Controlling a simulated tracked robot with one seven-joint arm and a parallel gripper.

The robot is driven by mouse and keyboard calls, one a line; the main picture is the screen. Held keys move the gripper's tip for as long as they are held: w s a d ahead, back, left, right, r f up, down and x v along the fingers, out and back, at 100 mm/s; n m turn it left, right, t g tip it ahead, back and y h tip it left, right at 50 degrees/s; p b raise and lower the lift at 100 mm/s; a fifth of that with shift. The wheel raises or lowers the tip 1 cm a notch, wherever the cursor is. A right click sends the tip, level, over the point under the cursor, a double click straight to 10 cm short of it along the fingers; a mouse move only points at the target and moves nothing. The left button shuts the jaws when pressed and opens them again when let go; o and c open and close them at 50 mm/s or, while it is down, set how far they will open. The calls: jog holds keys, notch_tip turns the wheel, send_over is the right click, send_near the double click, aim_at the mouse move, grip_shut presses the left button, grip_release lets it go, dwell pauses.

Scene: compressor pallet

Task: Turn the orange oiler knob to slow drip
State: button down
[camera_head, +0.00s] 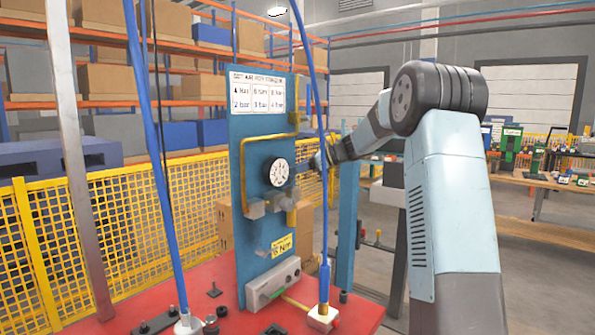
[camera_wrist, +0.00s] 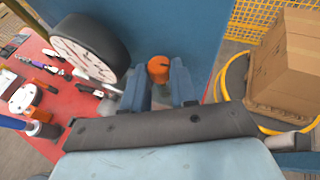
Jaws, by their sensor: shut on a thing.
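The orange oiler knob (camera_wrist: 158,67) shows in the wrist view against the blue panel (camera_wrist: 180,25). My gripper (camera_wrist: 159,79) has its two blue fingers on either side of the knob and is shut on it. The fingers partly hide the knob's sides, and I cannot read its turn position. In the head view my gripper (camera_head: 314,162) reaches the right side of the upright blue panel (camera_head: 258,130), beside the gauge. The knob cannot be made out there.
A round white gauge (camera_head: 277,172) sits close left of my gripper; it is large in the wrist view (camera_wrist: 83,56). A yellow pipe (camera_head: 243,170) and blue hoses (camera_head: 324,220) run near the panel. A red pallet top (camera_head: 215,285) lies below, with small parts.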

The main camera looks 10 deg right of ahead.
jog(key=c, duration=1.2)
grip_release()
jog(key=shift+d, duration=0.1)
jog(key=v, duration=1.3)
jog(key=shift+s+d, duration=0.2)
jog(key=shift+d, duration=0.1)
jog(key=s+a+f+n+g+h, duration=0.1)
jog(key=s+a+n+h, duration=0.2)
jog(key=s+a+n, duration=0.5)
jog(key=s+a+n+g+h, duration=0.1)
jog(key=s+a+n+h, duration=0.2)
jog(key=s, duration=1)
jog(key=s+f+n+h, duration=0.2)
jog(key=s+f+n, duration=0.1)
jog(key=s, duration=0.4)
jog(key=s+f+n+t+h, duration=0.1)
jog(key=s+f+n+h, duration=0.1)
jog(key=s, duration=0.6)
jog(key=s+f+n+t+h, duration=0.1)
jog(key=s+f+n+h, duration=0.1)
jog(key=s+f+n, duration=0.2)
jog(key=shift+s+f+n, duration=0.15)
jog(key=shift+s+n, duration=0.5)
jog(key=shift+s, duration=0.4)
jog(key=shift+s+f+n, duration=0.15)
jog(key=shift+s+n, duration=0.5)
jog(key=shift+s, duration=0.35)
